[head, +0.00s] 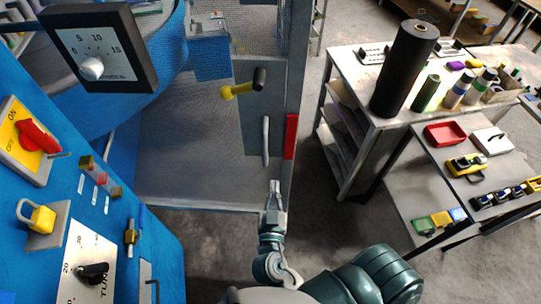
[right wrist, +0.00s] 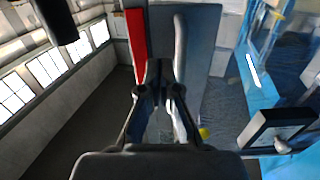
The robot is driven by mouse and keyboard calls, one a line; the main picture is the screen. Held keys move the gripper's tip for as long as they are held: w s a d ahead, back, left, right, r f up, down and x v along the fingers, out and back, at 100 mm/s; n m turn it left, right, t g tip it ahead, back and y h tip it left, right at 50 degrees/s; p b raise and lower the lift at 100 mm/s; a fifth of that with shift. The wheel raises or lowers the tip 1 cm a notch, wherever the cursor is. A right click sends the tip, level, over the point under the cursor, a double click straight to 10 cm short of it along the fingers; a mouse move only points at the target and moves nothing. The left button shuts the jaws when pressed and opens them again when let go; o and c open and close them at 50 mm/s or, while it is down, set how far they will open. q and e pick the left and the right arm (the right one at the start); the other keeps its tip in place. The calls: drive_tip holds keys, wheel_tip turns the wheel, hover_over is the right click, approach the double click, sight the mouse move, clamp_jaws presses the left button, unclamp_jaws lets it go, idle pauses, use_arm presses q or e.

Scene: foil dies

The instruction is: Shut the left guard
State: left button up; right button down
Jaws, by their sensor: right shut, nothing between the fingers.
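The guard (head: 185,180) is a see-through mesh panel in a grey metal frame, standing beside the blue machine in the head view. Its grey plate (head: 250,135) carries an upright bar handle (head: 265,140), a yellow lever with a black knob (head: 240,88) and a red strip (head: 290,137). My right gripper (head: 275,188) is shut and empty, just below the handle. In the right wrist view my right gripper (right wrist: 160,72) points at the plate between the red strip (right wrist: 137,45) and the handle (right wrist: 180,60). I cannot tell whether it touches. My left gripper is out of view.
The blue control panel (head: 130,185) with a dial gauge (head: 98,48), red switch (head: 35,137) and padlock (head: 38,217) fills the left. A table (head: 355,135) with a black roll (head: 404,68) and a lower table (head: 410,195) stand right. Floor lies clear between guard and tables.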

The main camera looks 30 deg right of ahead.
sight(277, 151)
drive_tip(key=p+x, duration=0.3)
drive_tip(key=x, duration=0.7)
drive_tip(key=shift+d+r, duration=0.1)
drive_tip(key=shift+d, duration=0.05)
drive_tip(key=shift+w+d, duration=0.2)
drive_tip(key=shift+w, duration=0.15)
drive_tip(key=shift+w, duration=0.1)
